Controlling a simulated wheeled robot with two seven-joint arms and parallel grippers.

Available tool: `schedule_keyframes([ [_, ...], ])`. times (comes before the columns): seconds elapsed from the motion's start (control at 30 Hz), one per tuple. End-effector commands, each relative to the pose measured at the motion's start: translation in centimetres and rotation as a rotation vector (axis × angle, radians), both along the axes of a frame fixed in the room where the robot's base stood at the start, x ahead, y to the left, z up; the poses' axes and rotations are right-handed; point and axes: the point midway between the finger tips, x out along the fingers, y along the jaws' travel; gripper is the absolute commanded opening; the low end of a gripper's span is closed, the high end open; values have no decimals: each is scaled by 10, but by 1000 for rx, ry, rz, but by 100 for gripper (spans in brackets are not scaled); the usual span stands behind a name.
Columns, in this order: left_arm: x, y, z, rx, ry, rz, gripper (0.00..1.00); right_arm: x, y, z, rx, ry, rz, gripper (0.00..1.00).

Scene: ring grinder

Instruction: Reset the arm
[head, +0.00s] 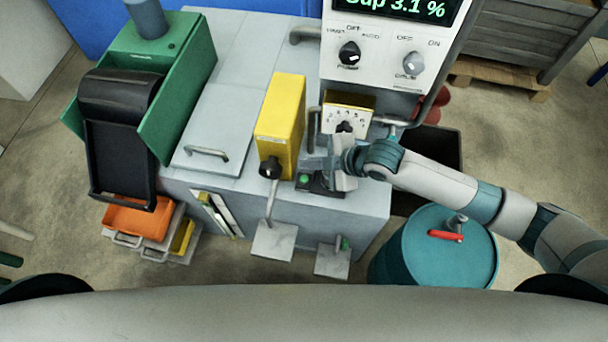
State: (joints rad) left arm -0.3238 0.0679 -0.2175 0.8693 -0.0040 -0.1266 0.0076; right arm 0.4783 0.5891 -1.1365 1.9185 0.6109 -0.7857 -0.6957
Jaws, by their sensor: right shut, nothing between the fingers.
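My right arm comes in from the right and reaches over the front of the grey ring grinder (225,125). My right gripper (318,165) is shut and empty. It is beside the yellow upright box (281,115) and in front of the small cream dial panel (347,112). A small dark base with a green button (303,179) lies just below it; part of that base is hidden by the gripper. I cannot tell whether the gripper touches anything. My left gripper is not in view.
The control box (385,50) with two knobs stands behind. A green hopper with a black chute (120,150) is at the left. A teal drum with a red handle (430,255) stands below my right arm. An orange bin (138,220) sits at lower left.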

Motion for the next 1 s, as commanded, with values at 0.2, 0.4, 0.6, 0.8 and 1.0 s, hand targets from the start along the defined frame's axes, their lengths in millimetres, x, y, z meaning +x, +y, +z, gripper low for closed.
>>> schedule_keyframes([
  [0.2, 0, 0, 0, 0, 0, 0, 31, 0, 0, 0, 0, 0, 0, 0],
  [0.4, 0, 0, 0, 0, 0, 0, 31, 0, 0, 0, 0, 0, 0, 0],
  [0.6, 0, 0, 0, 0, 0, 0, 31, 0, 0, 0, 0, 0, 0, 0],
  [0.8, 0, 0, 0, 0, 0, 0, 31, -1, 1, 0, 3, 3, -3, 0],
  [1.0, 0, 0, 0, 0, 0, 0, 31, -13, 10, 2, 27, 31, -39, 0],
])
